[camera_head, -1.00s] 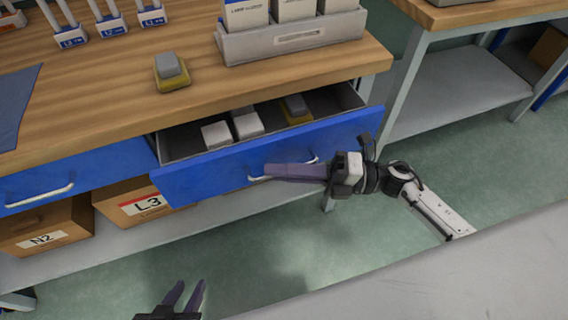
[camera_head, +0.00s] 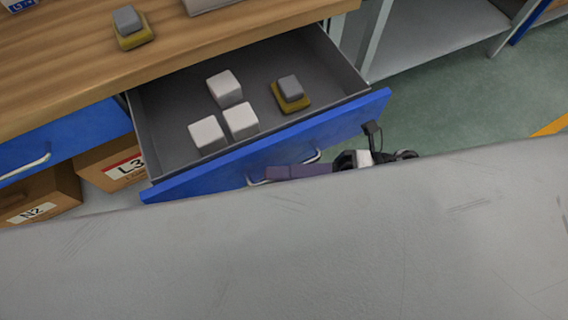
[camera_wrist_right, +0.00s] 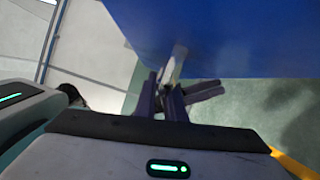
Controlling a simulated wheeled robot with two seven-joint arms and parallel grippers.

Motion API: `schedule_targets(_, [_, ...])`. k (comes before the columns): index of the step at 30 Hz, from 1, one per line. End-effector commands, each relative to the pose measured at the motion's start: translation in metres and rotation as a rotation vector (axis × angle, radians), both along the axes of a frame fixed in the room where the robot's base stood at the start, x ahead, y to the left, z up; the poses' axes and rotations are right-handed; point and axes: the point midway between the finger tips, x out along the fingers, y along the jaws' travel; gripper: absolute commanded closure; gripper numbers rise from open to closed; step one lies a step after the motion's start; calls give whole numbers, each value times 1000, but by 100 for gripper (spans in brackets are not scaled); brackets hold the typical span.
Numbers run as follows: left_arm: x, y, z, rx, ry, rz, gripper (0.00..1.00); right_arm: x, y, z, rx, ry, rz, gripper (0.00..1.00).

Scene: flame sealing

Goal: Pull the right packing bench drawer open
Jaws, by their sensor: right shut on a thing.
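The right packing bench drawer stands well open, with its blue front (camera_head: 340,120) pulled away from the wooden bench. A pale bar handle (camera_head: 312,157) runs along that front. My right gripper (camera_head: 272,173) is at the handle, its purple fingers shut on it. In the right wrist view the fingers (camera_wrist_right: 168,90) close around the pale handle beside the blue drawer front (camera_wrist_right: 200,35). Inside the drawer (camera_head: 180,150) lie several white blocks and a yellow-and-grey block (camera_head: 290,92). The left gripper is not in view.
A closed blue drawer with a handle (camera_head: 25,168) is at the left. Boxes marked L3 (camera_head: 122,165) and N2 (camera_head: 35,205) sit below. A yellow-and-grey block (camera_head: 130,27) stands on the bench top (camera_head: 60,75). A large grey surface fills the foreground.

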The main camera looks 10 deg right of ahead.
Motion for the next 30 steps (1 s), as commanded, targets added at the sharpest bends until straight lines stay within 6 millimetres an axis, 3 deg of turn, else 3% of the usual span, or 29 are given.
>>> schedule_targets(5, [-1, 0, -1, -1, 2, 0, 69, 0, -2, -1, -3, -2, -2, 100])
schedule_targets(6, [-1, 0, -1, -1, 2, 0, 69, 0, -2, -1, -3, -2, -1, 86])
schedule_targets(9, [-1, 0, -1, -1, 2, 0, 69, 0, -1, -1, -3, -1, -1, 72])
schedule_targets(20, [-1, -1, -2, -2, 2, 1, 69, -1, -6, -1, -2, 0, -1, 72])
schedule_targets(30, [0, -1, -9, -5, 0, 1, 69, -8, -67, -8, -6, 2, -1, 72])
